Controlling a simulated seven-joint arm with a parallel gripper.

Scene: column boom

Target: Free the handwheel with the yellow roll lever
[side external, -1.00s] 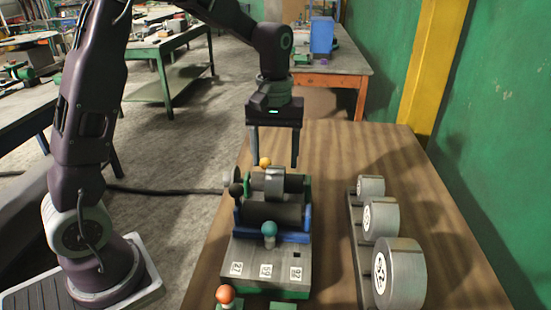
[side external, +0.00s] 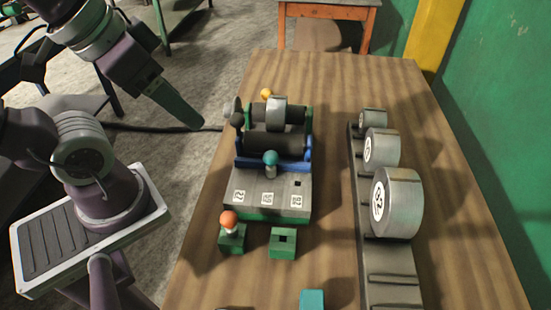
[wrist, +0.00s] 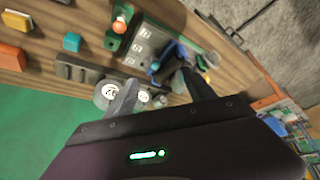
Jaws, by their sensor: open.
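The roll machine (side external: 270,185) stands on the wooden table, with dark rollers between blue and green side frames. The yellow knob (side external: 267,93) of the roll lever sticks up at its far end. A grey round part with a dark knob (side external: 237,120), perhaps the handwheel, is at its left side. A teal-knobbed lever (side external: 270,158) stands at the front of the rollers. My gripper (wrist: 160,92) is open and empty, its fingers spread in the wrist view. In the side view, one finger (side external: 178,106) shows left of the machine, over the floor and apart from it.
An orange-knobbed peg (side external: 229,220) sits in a green block, beside an empty green socket block (side external: 283,242). A rack (side external: 390,268) with three metal cylinders runs along the right. A teal block (side external: 312,299) lies at the front. The table's far end is bare.

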